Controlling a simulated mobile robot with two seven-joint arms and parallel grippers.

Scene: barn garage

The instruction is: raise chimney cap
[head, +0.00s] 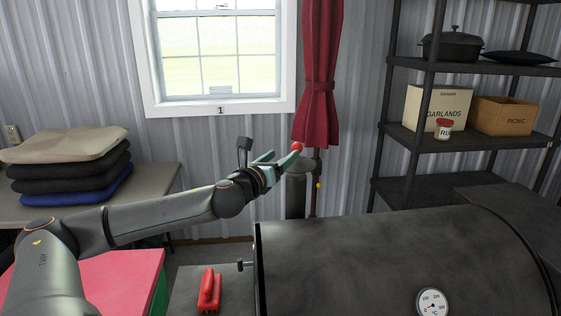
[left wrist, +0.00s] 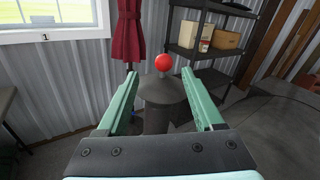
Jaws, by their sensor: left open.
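The chimney (head: 295,199) is a dark upright cylinder behind the left end of the dark grill body (head: 385,262). Its cap (head: 300,168) is a grey disc with a red ball knob (head: 296,146) on top. My left gripper (head: 282,158) is beside the cap at its left in the head view. In the left wrist view, the open green fingers (left wrist: 166,100) point toward the cap (left wrist: 160,88), with its red knob (left wrist: 164,62) between and beyond the fingertips. The fingers appear clear of the knob. My right gripper is in neither view.
A red-handled brush (head: 209,290) lies on the grill's left side shelf. A round thermometer (head: 432,303) is on the grill's front. Folded cushions (head: 68,165) lie on a table at left. A dark shelf rack (head: 470,70) with boxes stands at back right.

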